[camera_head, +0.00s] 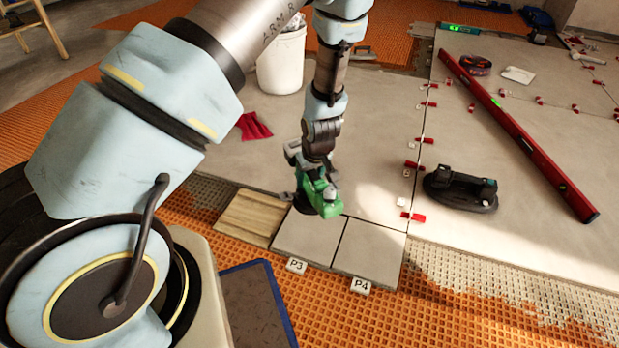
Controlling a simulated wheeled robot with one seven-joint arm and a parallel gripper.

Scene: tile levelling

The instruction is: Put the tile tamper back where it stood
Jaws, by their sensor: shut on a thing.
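The tile tamper (329,204) is a green tool with a dark round base. My gripper (314,172) is above it and shut on it. The tamper is over the grey tile by the P3 marker (297,265), near that tile's upper right part. I cannot tell whether its base touches the tile or hangs just above it. My gripper's fingers are partly hidden by the tamper and the wrist.
A wooden board (254,218) lies left of the P3 tile. The P4 tile (370,250) is to its right. A black suction lifter (460,188), a long red level (520,140) and red clips lie on the right tiles. A white bucket (281,65) stands behind.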

